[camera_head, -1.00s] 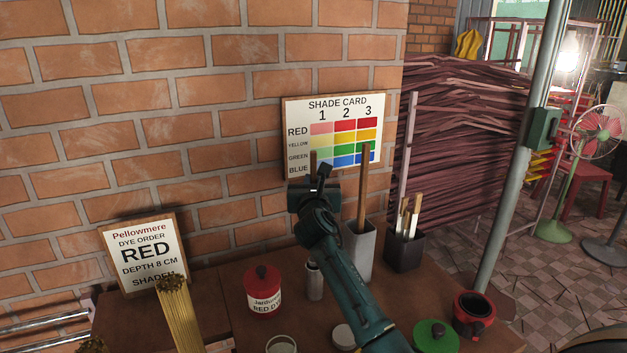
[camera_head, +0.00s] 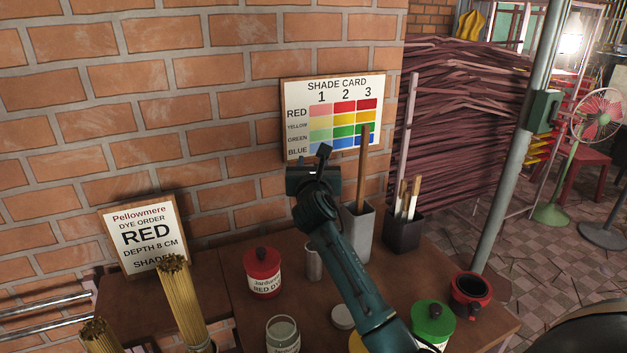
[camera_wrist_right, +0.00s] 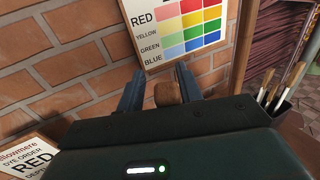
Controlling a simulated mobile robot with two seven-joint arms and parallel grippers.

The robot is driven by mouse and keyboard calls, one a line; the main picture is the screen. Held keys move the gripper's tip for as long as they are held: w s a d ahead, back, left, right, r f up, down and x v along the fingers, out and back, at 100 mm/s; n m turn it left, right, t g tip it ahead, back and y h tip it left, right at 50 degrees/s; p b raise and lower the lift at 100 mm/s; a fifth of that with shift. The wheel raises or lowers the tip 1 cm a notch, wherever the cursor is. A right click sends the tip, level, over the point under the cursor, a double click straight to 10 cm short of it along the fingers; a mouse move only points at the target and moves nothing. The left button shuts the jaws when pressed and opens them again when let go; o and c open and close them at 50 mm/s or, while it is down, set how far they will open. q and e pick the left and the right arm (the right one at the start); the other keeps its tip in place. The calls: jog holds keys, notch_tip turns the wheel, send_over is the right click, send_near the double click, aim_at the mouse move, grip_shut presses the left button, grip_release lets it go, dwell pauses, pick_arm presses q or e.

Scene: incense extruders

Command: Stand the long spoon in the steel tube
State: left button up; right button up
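The small steel tube (camera_head: 313,263) stands upright on the table below my right gripper (camera_head: 320,163). In the right wrist view, the end of a wooden handle (camera_wrist_right: 166,93), likely the long spoon's, is between the fingertips of my right gripper (camera_wrist_right: 160,85). The fingers are apart, with a gap at the handle's left. The gripper and arm hide the handle in the head view, so I cannot tell whether its lower end is in the tube. Another long wooden stick (camera_head: 364,165) stands in a tall grey holder (camera_head: 358,235). My left gripper is not in view.
A red dye jar (camera_head: 262,272), a glass jar (camera_head: 283,335) and a green-lidded jar (camera_head: 433,325) stand on the table. A dark brush pot (camera_head: 403,230) and a red-and-black cup (camera_head: 470,295) are at the right. A shade card (camera_head: 333,115) is behind the gripper.

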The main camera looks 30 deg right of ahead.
jog(key=v, duration=1)
